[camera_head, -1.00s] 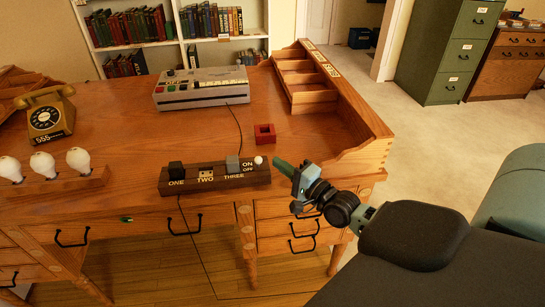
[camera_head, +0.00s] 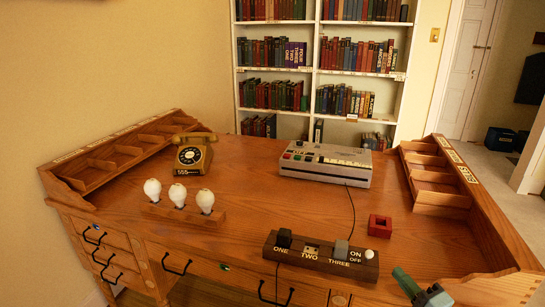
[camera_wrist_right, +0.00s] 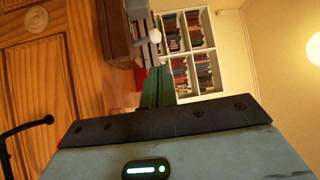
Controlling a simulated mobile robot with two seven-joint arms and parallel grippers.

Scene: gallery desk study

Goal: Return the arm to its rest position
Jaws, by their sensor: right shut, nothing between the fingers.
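My right gripper (camera_head: 408,280) shows at the lower right of the head view, in front of the desk (camera_head: 250,225) near its right front corner. Its green fingers are shut and hold nothing. In the right wrist view the shut fingers (camera_wrist_right: 157,87) point toward the bookshelf, with the desk front at the left. The power strip (camera_head: 320,257), marked ONE, TWO, THREE and ON/OFF, lies on the desk to the left of the gripper, apart from it. My left gripper is in neither view.
A red square holder (camera_head: 380,227) sits behind the gripper. A grey recorder-like machine (camera_head: 325,162), a rotary telephone (camera_head: 194,153) and a wooden stand with three bulbs (camera_head: 185,215) are on the desk. An organizer (camera_head: 440,185) lines the right edge. A bookshelf (camera_head: 316,80) stands behind.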

